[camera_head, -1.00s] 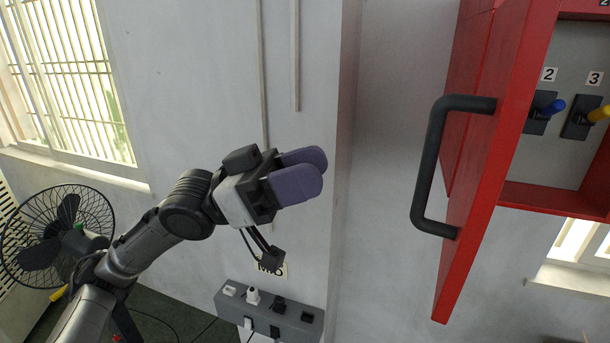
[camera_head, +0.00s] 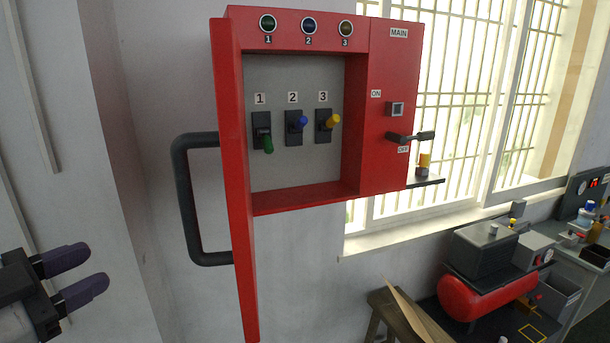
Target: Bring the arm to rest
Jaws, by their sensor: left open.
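My left gripper (camera_head: 84,275) is at the lower left of the head view, in front of the grey wall. Its two purple fingers are apart with nothing between them. It is to the left of the red cabinet's black door handle (camera_head: 184,200) and apart from it. The rest of my left arm is cut off by the picture's edge. My right gripper is not in view.
The red cabinet (camera_head: 392,60) hangs with its door (camera_head: 236,200) open toward me. Inside are green, blue and yellow levers; a black main handle (camera_head: 410,136) is at right. A red compressor (camera_head: 484,296) and a wooden stool (camera_head: 392,310) stand below.

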